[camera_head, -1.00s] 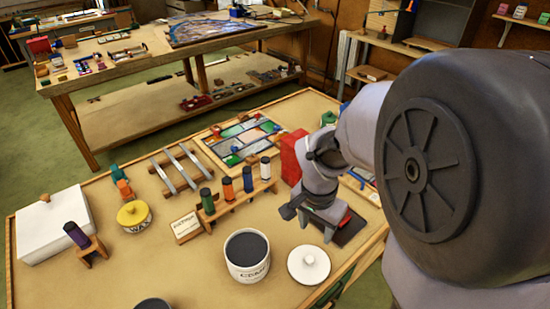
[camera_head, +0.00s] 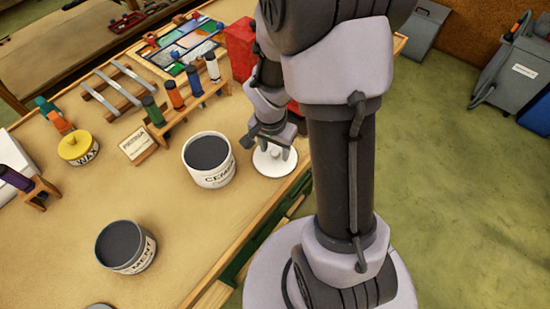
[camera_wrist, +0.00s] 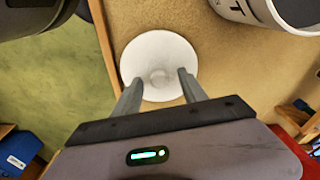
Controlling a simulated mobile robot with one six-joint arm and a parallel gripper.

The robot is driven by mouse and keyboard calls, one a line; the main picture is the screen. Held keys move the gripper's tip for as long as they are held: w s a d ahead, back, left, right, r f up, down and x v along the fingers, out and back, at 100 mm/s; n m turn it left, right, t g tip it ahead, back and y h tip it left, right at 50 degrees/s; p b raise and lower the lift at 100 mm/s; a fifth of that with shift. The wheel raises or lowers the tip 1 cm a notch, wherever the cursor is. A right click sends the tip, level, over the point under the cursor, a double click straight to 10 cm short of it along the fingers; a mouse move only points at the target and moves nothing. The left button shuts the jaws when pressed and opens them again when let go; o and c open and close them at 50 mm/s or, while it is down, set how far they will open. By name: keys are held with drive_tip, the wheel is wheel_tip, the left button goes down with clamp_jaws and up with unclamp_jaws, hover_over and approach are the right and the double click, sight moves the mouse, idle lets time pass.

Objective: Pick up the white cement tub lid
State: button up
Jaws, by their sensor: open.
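The white cement tub lid (camera_head: 268,163) is a round disc with a knob in its middle, lying on the table near its right edge. It also shows in the wrist view (camera_wrist: 158,52), partly between the fingers. My gripper (camera_wrist: 156,84) is open, its two fingers pointing at the lid, one on each side of the knob. In the head view my gripper (camera_head: 275,145) is over the lid and hides part of it. I cannot tell whether the fingers touch it. A white cement tub (camera_head: 212,175), open and dark inside, stands to the left of the lid.
A second cement tub (camera_head: 145,250) stands nearer the front. A wooden rack with coloured bottles (camera_head: 185,108), a label card (camera_head: 138,144) and a yellow-lidded wax tin (camera_head: 78,158) stand further left. A red box (camera_head: 240,48) is behind my gripper. The front middle of the table is clear.

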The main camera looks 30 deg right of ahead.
clamp_jaws()
drive_tip(key=shift+r, duration=0.1)
